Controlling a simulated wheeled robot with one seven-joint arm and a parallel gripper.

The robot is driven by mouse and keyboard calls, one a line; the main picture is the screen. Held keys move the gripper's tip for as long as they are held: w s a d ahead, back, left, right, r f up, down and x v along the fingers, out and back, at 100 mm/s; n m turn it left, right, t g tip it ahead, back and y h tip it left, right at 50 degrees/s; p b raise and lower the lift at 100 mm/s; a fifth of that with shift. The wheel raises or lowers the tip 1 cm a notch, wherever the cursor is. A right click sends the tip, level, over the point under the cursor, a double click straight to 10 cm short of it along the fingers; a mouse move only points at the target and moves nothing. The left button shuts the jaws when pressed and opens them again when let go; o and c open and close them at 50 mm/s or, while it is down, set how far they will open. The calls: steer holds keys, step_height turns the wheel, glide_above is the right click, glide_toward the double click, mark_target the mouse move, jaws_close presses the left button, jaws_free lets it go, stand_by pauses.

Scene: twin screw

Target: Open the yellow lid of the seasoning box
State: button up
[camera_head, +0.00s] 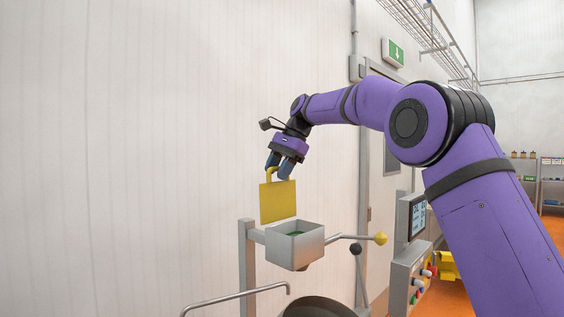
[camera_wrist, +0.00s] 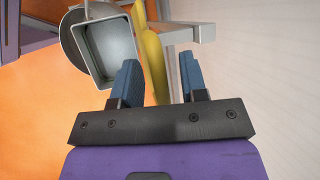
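The yellow lid (camera_head: 278,203) stands upright at the back edge of the grey seasoning box (camera_head: 295,249), whose top is uncovered. Something green shows inside the box in the head view. The loop handle on the lid's top edge is beside my gripper (camera_head: 279,170). In the wrist view, the lid (camera_wrist: 153,60) shows edge-on between the two blue fingers of my gripper (camera_wrist: 160,70). The fingers are apart, with a gap to the lid on the right. The open box (camera_wrist: 109,50) lies beyond the left finger.
A round vessel (camera_head: 318,306) stands under the box. A control panel (camera_head: 408,277) is at right. A pale wall is behind; open air lies left.

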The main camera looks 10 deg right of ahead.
steer(key=v, duration=1)
steer(key=shift+r, duration=0.25)
steer(key=shift+d, duration=0.15)
